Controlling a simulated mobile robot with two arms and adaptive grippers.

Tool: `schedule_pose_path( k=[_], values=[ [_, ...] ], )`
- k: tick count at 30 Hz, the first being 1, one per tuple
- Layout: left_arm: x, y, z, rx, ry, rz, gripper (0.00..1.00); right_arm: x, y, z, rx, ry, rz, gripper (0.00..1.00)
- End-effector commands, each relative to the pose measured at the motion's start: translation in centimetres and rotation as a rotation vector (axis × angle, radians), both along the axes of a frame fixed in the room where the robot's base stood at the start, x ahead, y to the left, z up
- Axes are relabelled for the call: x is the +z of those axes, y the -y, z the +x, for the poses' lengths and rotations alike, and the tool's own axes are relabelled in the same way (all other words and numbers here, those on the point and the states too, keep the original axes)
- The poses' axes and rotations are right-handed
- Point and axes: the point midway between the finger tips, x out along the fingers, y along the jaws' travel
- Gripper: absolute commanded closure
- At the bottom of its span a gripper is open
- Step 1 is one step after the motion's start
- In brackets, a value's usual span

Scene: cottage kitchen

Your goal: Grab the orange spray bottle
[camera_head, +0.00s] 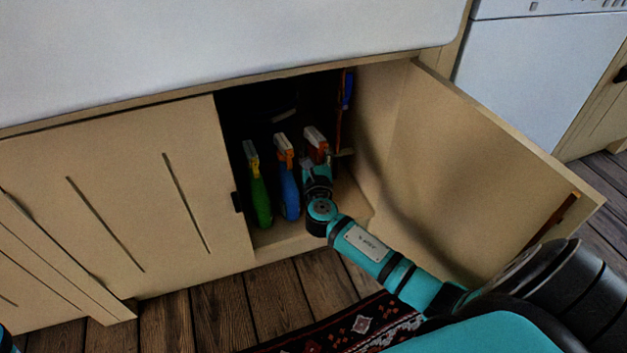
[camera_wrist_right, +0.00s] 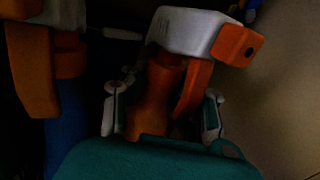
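The orange spray bottle (camera_head: 316,142) stands at the right of a row of spray bottles inside the open cabinet, its white and orange head showing above my right gripper (camera_head: 318,172). In the right wrist view the orange bottle (camera_wrist_right: 157,98), with its white head and orange nozzle and trigger, is between the two fingers of my right gripper (camera_wrist_right: 163,112). The fingers are spread to either side of the bottle, and it looks open. The bottle's lower part is hidden by my gripper. My left gripper is not in view.
A blue spray bottle (camera_head: 290,190) with an orange and white head stands close to the left, and a green one (camera_head: 261,200) beyond it. The open cabinet door (camera_head: 470,170) is to the right of my arm. The left door (camera_head: 130,200) is closed.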

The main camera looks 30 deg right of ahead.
Motion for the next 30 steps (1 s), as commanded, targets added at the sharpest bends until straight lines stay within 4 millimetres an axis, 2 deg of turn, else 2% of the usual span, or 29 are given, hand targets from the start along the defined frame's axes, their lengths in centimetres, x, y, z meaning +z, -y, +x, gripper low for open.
schedule_pose_path(
  k=[1,5,30],
  values=[
    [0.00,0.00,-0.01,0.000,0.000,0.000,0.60,-0.02,-0.01,-0.02,0.000,0.000,0.000,0.85],
    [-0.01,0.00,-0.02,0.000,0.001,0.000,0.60,-0.03,-0.02,-0.01,0.000,0.000,0.000,1.00],
    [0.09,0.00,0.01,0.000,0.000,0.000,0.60,0.13,-0.04,0.00,0.000,0.000,0.001,1.00]
  ],
)
